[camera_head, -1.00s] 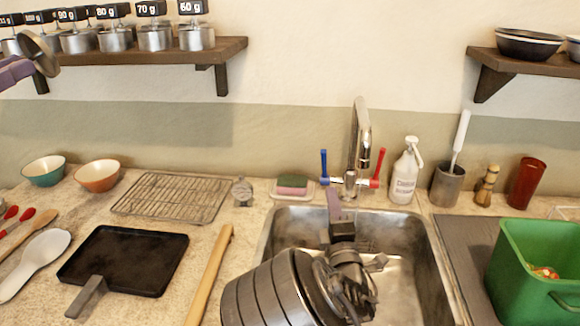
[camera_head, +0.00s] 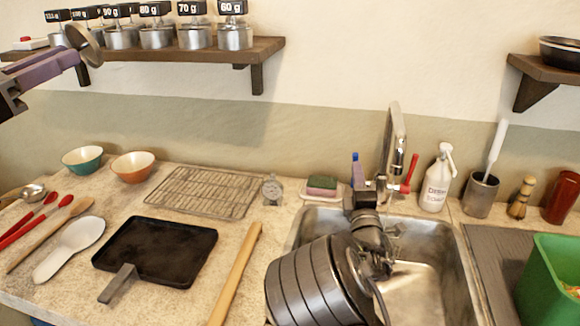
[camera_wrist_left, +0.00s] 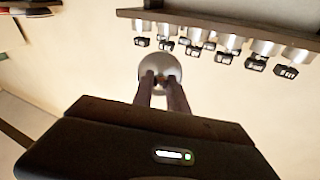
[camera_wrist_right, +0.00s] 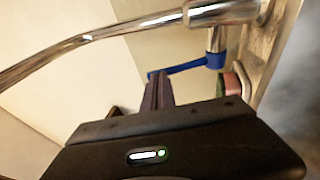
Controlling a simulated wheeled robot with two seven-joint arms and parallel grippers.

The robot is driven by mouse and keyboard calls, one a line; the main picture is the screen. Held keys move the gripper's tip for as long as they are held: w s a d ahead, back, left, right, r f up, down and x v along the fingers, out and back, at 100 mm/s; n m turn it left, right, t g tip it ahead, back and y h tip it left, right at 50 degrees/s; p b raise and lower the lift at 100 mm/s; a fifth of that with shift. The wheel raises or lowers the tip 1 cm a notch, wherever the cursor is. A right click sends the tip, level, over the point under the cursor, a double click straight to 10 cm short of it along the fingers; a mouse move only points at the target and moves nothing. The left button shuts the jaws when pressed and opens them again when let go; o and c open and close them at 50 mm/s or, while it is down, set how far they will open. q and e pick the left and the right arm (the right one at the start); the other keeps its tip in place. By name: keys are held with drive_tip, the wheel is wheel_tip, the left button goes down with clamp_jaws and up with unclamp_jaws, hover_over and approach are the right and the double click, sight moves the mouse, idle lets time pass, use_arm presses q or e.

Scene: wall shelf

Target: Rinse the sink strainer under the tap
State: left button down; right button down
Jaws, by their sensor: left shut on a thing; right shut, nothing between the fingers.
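My left gripper (camera_head: 68,52) is shut on the sink strainer (camera_head: 85,46), a round metal disc, held in the air in front of the left wall shelf. The strainer also shows between the fingers in the left wrist view (camera_wrist_left: 160,66). My right gripper (camera_wrist_right: 155,80) is shut and empty at the tap, by the blue lever (camera_wrist_right: 190,68); I cannot tell if they touch. In the head view the tap (camera_head: 396,140) stands behind the sink (camera_head: 455,265), with the blue lever upright at left and a red lever (camera_head: 411,172) at right. No water stream shows.
Several labelled metal weights stand on the left shelf (camera_head: 180,52) close to the strainer. A sponge (camera_head: 321,185) sits left of the tap, a soap bottle (camera_head: 436,185) right of it. A rack (camera_head: 205,190) and black tray (camera_head: 155,250) lie on the counter. My right arm covers part of the sink.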

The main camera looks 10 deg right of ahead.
sight(72, 32)
drive_tip(key=shift+w+r, duration=0.1)
drive_tip(key=shift+w, duration=0.25)
use_arm(q)
drive_tip(key=shift+r, duration=0.1)
wheel_tip(72, 32, up, 3)
drive_tip(key=p, duration=0.3)
use_arm(e)
drive_tip(key=shift+w+d+r+g, duration=0.15)
drive_tip(key=shift+r+g, duration=0.1)
drive_tip(key=shift+r, duration=0.1)
drive_tip(key=shift+w+d+r+g, duration=0.1)
drive_tip(key=shift+w+r+g, duration=0.05)
drive_tip(key=shift+r+g, duration=0.15)
use_arm(q)
drive_tip(key=shift+r+p, duration=0.25)
drive_tip(key=shift+p, duration=0.05)
use_arm(e)
drive_tip(key=shift+w+d+r, duration=0.1)
drive_tip(key=shift+w+d, duration=0.05)
drive_tip(key=shift+w, duration=0.15)
use_arm(q)
drive_tip(key=shift+s+f+b, duration=0.1)
drive_tip(key=shift+f+b, duration=0.3)
drive_tip(key=shift+b, duration=0.05)
use_arm(e)
drive_tip(key=shift+w, duration=0.2)
drive_tip(key=shift+f, duration=0.2)
